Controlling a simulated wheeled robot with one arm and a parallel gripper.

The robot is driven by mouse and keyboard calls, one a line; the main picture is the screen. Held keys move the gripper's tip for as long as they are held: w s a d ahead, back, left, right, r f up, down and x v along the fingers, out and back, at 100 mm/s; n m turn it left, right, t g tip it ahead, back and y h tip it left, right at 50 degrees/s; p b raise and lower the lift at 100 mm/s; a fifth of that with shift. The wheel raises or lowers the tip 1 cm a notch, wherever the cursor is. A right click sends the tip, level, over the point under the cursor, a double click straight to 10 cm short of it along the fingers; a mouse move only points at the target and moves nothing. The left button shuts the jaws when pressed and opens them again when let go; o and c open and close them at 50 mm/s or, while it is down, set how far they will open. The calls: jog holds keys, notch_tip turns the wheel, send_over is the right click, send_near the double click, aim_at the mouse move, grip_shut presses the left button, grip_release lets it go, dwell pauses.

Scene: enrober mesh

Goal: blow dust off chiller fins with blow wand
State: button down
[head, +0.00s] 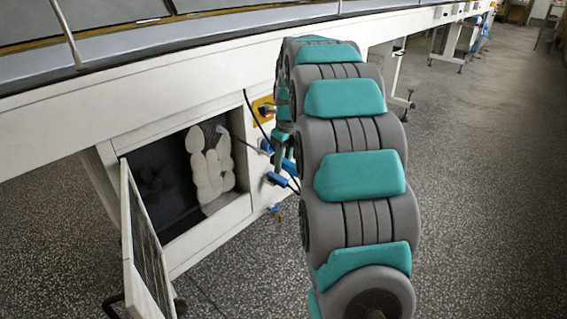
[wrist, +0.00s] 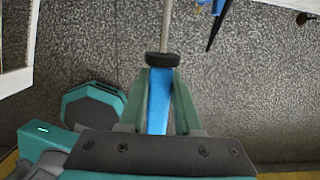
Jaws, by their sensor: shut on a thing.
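The dark chiller fins (head: 150,190) sit inside an open square compartment in the side of a white machine. Pale, lumpy dust (head: 211,172) covers the right part of them; bare dark surface shows on the left. My gripper (head: 283,150) is just right of the opening, partly hidden by my arm. In the wrist view its green fingers (wrist: 162,92) are shut on the blue handle of the blow wand (wrist: 157,105). The wand's thin grey tube (head: 240,138) points left into the opening, its tip in front of the upper right dust.
A hinged door (head: 145,250) stands open at the compartment's left. A yellow plate with a dark switch (head: 263,110), a black cable and blue fittings (head: 277,180) are right of the opening. The speckled floor (head: 480,200) is clear at the right.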

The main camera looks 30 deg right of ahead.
jog(key=shift+a, duration=0.15)
jog(key=s+a+p, duration=0.1)
jog(key=s+a, duration=0.2)
jog(key=a, duration=0.6)
jog(key=shift+s+a, duration=0.3)
dwell(1.4)
dwell(0.8)
